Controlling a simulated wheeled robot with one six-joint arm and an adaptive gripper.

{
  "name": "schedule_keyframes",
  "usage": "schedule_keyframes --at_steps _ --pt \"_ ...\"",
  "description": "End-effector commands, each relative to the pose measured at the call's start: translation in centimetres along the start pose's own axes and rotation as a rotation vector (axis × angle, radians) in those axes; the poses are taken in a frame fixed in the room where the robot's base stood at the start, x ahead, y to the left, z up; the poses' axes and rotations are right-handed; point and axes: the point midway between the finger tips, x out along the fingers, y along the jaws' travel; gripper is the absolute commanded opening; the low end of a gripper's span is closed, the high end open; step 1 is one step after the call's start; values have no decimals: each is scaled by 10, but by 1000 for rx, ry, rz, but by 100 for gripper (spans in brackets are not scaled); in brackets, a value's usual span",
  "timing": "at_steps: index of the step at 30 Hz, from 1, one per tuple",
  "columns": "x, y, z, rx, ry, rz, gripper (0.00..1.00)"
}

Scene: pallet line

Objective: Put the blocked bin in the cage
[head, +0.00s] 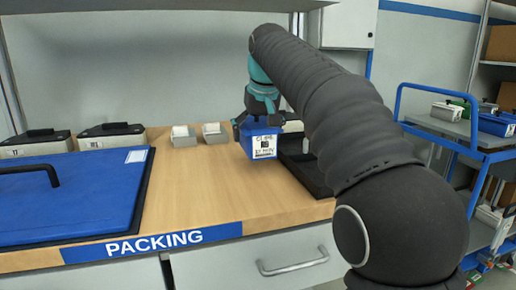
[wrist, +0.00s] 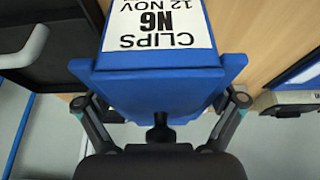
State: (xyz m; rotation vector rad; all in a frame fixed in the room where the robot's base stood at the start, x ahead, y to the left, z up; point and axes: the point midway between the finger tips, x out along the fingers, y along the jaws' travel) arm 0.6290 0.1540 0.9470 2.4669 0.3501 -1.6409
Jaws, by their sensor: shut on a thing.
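A blue bin (head: 262,143) with a white label is in my gripper (head: 258,120), over the packing bench's back right part. In the wrist view the bin (wrist: 158,82) fills the top middle, and its label reads CLIPS, N6, 12 NOV. My gripper (wrist: 160,108) has one finger on each side of the bin and is shut on it. I cannot tell whether the bin is clear of the bench top. I cannot make out a cage for certain in either view.
A black tray (head: 306,178) lies right of the bin, partly behind my arm. A blue panel with a black handle (head: 75,195) covers the bench's left. Two grey boxes (head: 184,137) stand at the back. A blue trolley (head: 455,130) stands right. Bare wood (head: 195,185) lies mid-bench.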

Motion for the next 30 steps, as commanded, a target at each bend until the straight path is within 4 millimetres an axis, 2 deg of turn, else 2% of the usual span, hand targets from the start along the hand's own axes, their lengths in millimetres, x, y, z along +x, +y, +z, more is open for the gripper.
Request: schedule_keyframes --at_steps 3,8,21,22,23,30 --pt "16 0 7 0 -1 0 27" --pt "31 0 14 0 0 0 27" --pt "36 0 15 0 2 0 27" --pt "37 0 16 0 -1 0 96" --pt "36 0 16 0 -1 0 100" --pt "36 0 15 0 -1 0 100"
